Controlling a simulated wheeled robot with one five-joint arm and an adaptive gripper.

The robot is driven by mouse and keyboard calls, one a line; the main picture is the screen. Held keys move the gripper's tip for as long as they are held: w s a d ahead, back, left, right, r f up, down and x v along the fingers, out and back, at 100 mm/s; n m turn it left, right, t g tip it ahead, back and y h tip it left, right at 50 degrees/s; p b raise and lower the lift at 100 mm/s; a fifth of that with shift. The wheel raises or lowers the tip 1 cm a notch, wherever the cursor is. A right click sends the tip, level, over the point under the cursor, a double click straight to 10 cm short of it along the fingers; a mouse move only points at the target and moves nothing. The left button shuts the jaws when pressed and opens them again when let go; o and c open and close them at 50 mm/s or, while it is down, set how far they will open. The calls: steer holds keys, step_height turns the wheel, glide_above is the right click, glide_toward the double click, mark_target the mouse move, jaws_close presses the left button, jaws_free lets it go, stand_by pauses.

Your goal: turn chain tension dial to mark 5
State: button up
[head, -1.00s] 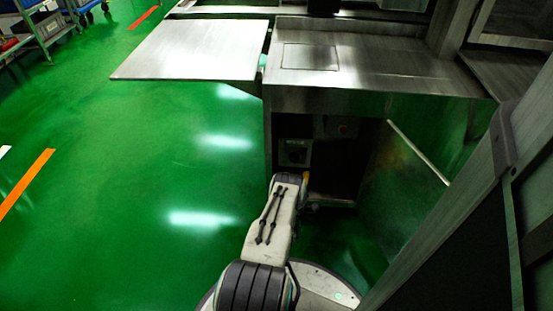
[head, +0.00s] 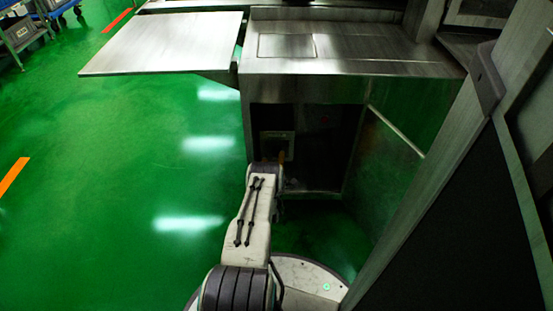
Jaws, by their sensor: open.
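A small square panel with a pale frame (head: 277,146) sits in the dark recess below the steel worktop, in the head view. It is where a dial shows, but its knob and marks are too dark and small to read. My arm reaches from the bottom towards this panel, and its dark wrist covers the panel's lower left. My gripper (head: 282,169) is mostly hidden at the wrist's far end; only a small tan and dark part shows. It is open, just in front of or below the panel. I cannot tell whether it touches it.
A steel worktop (head: 340,62) overhangs the recess, with a side shelf (head: 165,42) at left. A slanted steel post (head: 440,175) stands close at right. Green floor (head: 130,150) is clear at left.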

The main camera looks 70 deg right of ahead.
mark_target(277, 153)
steer(key=shift+b+x, duration=0.85)
steer(key=shift+b, duration=0.1)
steer(key=shift+b+x, duration=0.45)
steer(key=shift+x, duration=0.7)
steer(key=shift+c, duration=0.4)
steer(key=c, duration=1.1)
steer(key=shift+r+m, duration=0.1)
steer(key=shift+m, duration=0.2)
steer(key=shift+d+m, duration=0.1)
steer(key=shift+m, duration=2.6)
